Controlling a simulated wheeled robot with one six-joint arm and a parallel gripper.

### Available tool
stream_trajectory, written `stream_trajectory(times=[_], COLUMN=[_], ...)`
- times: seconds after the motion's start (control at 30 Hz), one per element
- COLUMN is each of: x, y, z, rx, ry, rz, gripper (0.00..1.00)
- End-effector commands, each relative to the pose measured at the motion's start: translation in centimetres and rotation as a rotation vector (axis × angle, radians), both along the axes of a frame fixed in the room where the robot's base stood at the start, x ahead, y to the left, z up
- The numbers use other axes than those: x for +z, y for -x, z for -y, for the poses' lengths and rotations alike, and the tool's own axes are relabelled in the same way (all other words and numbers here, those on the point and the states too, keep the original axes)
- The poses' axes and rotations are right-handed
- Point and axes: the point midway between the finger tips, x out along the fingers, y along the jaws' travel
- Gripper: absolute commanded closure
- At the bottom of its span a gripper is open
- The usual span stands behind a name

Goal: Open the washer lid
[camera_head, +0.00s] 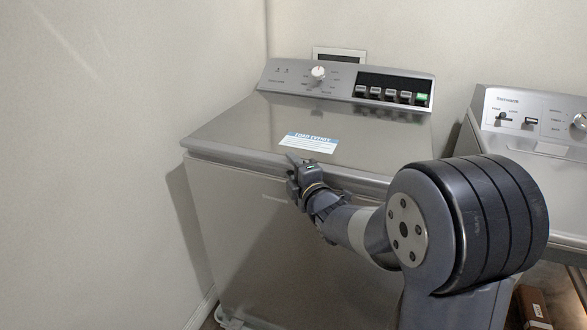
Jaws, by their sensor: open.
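The washer (245,235) is a grey top-loading machine at the centre of the head view. Its lid (235,125) lies flat and closed on top, with a blue and white label (309,142) near its front edge. The jaws are open and hold nothing that I can see. I cannot tell whether a finger touches the lid's edge. My arm hides the right part of the washer's front.
A control panel with a white knob (318,72) and several buttons rises behind the lid. A second appliance (545,125) stands close on the right. A wall is on the left, with a narrow gap beside the washer. A brown object (534,308) lies low at right.

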Motion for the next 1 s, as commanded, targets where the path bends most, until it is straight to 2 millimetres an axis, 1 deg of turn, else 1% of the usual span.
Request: stream_trajectory(times=[0.1,0.6,1.0], x=[-0.01,-0.02,0.19], y=[0.01,0.03,0.10], z=[0.00,0.01,0.02], rx=[0.000,0.000,0.000], ry=[0.000,0.000,0.000], rz=[0.000,0.000,-0.002], gripper=[0.60,1.00,1.00])
